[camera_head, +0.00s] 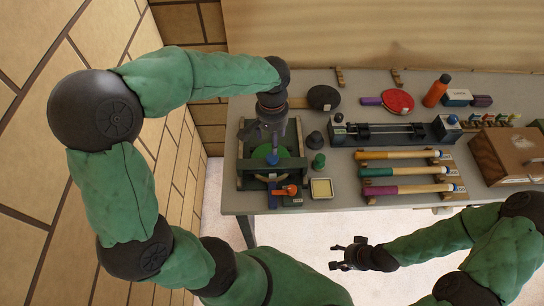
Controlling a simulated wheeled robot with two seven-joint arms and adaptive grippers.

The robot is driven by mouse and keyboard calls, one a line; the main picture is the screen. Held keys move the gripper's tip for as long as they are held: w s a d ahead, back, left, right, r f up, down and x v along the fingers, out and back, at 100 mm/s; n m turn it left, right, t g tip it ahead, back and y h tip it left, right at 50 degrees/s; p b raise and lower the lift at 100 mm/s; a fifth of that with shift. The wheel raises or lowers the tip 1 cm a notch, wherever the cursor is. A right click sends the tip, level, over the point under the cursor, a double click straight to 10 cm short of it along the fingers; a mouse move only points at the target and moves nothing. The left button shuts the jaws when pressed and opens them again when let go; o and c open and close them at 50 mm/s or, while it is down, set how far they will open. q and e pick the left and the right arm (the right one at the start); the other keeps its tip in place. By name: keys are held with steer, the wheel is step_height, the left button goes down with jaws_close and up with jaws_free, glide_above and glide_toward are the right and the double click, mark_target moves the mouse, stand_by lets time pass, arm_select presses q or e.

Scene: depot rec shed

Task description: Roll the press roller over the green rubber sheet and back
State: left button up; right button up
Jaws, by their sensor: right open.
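The green rubber sheet (285,153) shows as a rounded green patch inside a dark framed jig (243,168) at the left end of the table. My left gripper (272,138) points down over this jig and hides part of the sheet. Its fingers are too small and covered to tell whether they hold anything. A small blue and purple part (272,160) shows just below its fingers; I cannot tell whether it is the press roller's handle. My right gripper (338,254) is open and empty, in front of the table's front edge, low over the floor.
An orange-handled tool (287,190), a yellow square tin (321,188) and small knobbed pieces (318,161) stand close to the jig. Several handled tools (405,172) lie on racks to the right. A red paddle (397,101) and a wooden box (505,157) lie farther off.

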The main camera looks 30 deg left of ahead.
mark_target(272, 157)
arm_select(q)
step_height(272, 157, down, 10)
steer(key=shift+r+b, duration=0.1)
steer(key=shift+b, duration=0.75)
jaws_close()
